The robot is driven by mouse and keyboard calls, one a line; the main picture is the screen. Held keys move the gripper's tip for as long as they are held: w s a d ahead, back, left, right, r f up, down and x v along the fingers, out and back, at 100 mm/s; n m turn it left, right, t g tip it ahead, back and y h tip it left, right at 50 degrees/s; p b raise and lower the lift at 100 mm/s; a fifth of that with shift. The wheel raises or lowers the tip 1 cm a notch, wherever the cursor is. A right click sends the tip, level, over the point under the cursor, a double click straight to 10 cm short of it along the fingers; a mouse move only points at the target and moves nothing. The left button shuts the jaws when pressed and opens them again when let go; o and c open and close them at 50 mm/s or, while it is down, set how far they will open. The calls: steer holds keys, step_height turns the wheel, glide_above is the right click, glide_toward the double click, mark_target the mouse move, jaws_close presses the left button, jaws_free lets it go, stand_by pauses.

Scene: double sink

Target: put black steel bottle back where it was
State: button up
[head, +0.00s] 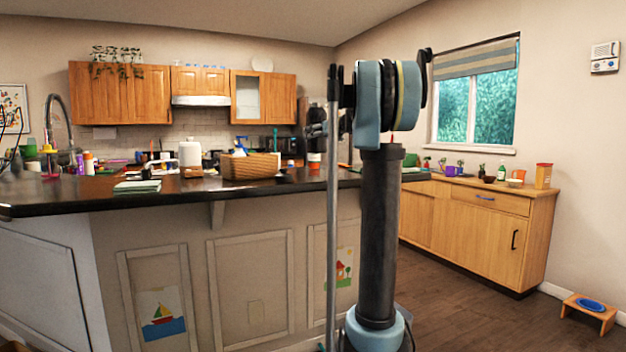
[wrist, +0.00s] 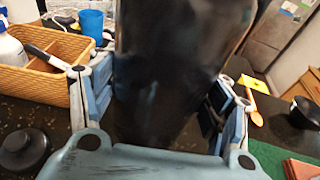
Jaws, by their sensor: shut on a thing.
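The black steel bottle (wrist: 170,70) fills the middle of the wrist view, very close to the camera. Its top runs out of the frame and its lower part goes down behind my gripper's blue-grey body. My gripper (wrist: 163,108) has one finger on each side of the bottle and is shut on it. The dark speckled counter (wrist: 60,115) shows around it. I cannot tell whether the bottle's base touches the counter. In the head view my own arm and column block part of the counter, and I cannot make out the bottle clearly there.
A wicker basket (wrist: 40,75) stands close on the left, with a blue cup (wrist: 91,24) beyond. A black round lid-like thing (wrist: 23,150) lies at lower left. An orange spoon (wrist: 254,112) and a dark bowl (wrist: 304,110) are on the right. The head view shows the island counter (head: 90,198).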

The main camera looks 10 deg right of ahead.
steer(key=shift+a+f, duration=0.25)
steer(key=shift+f, duration=4.7)
steer(key=o, duration=1.8)
steer(key=shift+s+d, duration=0.1)
steer(key=shift+s, duration=0.05)
